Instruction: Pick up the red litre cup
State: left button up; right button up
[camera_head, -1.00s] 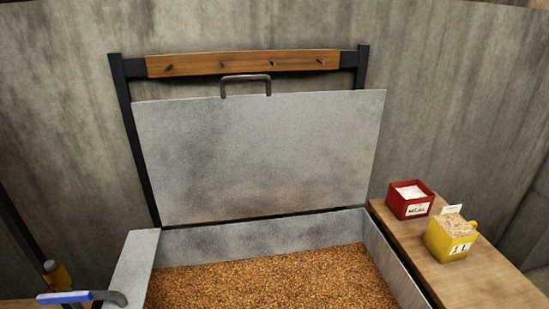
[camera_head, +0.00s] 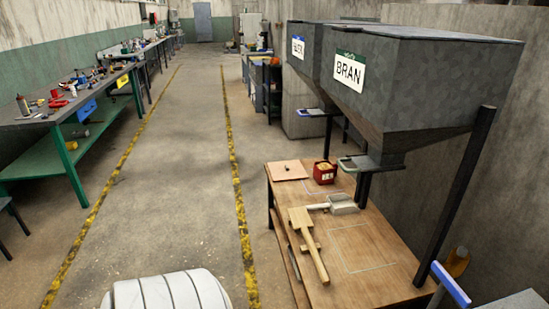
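A small red cup (camera_head: 325,173) with a white label stands upright on the wooden table (camera_head: 380,285), towards its far end. It seems to hold something yellowish-brown. It is below and in front of the grey hopper marked BRAN (camera_head: 400,80), near the hopper's outlet. Its label is too small to read. Neither of my grippers shows in this view, so nothing is seen touching the cup.
A wooden mallet-like tool (camera_head: 308,240) and a metal scoop (camera_head: 340,204) lie nearer on the table. A pinkish board (camera_head: 287,170) lies left of the cup. A dark post (camera_head: 455,195) stands at right. The floor aisle (camera_head: 190,150) is open; a cluttered workbench (camera_head: 95,90) is left.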

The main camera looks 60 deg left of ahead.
aim_at(324, 173)
jog(key=u, duration=1.6)
jog(key=z, duration=0.45)
jog(key=l+z, duration=0.1)
jog(key=z, duration=0.75)
jog(key=l+z, duration=0.1)
jog(key=z, duration=0.35)
jog(key=l+z, duration=0.1)
jog(key=z, duration=0.35)
jog(key=u, duration=2.8)
jog(key=i+j+u, duration=0.1)
jog(key=i+u, duration=0.2)
jog(key=i, duration=1)
